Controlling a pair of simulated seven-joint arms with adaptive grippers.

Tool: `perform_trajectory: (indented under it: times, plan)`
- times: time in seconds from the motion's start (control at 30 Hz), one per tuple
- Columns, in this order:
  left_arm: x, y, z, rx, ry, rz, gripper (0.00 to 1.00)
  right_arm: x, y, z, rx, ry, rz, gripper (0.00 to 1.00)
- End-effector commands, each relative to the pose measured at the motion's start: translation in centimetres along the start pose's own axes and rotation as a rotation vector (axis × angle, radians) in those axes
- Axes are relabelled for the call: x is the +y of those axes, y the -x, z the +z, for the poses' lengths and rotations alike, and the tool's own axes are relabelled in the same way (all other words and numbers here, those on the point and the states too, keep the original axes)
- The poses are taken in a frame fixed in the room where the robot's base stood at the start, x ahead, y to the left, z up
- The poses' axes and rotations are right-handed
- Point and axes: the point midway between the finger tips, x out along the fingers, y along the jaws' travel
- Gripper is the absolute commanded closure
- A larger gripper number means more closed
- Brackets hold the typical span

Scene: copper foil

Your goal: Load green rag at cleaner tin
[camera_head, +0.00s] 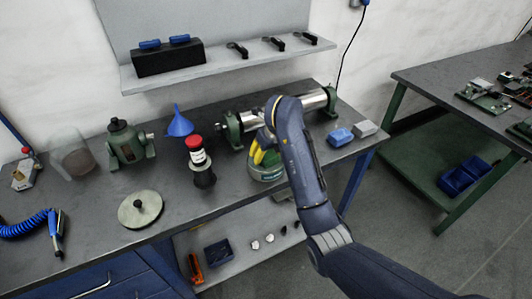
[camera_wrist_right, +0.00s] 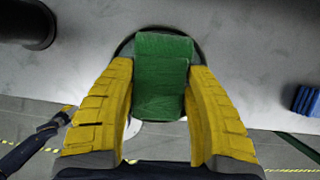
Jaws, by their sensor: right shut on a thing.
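The green rag (camera_wrist_right: 162,85) is a folded cloth block between the two yellow fingers of my right gripper (camera_wrist_right: 161,95), which is shut on it. In the head view my right gripper (camera_head: 262,152) is low over the front of the bench, right of a red-capped bottle. A round, green-and-pale container (camera_head: 266,174), which may be the cleaner tin, sits just under the fingers. In the wrist view a dark round rim shows behind the rag; the rag hides most of it. My left gripper (camera_wrist_right: 62,118) shows small at the wrist view's lower left; its opening is unclear.
The red-capped bottle (camera_head: 196,152) stands in a dark holder near a blue funnel (camera_head: 179,122). Blue and grey blocks (camera_head: 340,136) lie to the right. A round plate with a knob (camera_head: 140,209) lies left. Behind is a metal roller (camera_head: 312,100) in green mounts.

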Motion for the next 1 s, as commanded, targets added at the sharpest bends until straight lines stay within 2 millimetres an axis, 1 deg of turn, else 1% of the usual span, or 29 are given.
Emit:
perform_trajectory:
  times: [1.0]
  plan:
    - [0.0, 0.0, 0.0, 0.0, 0.0, 0.0, 0.71, -0.01, -0.81, -0.32, 0.0, 0.0, 0.0, 0.72]
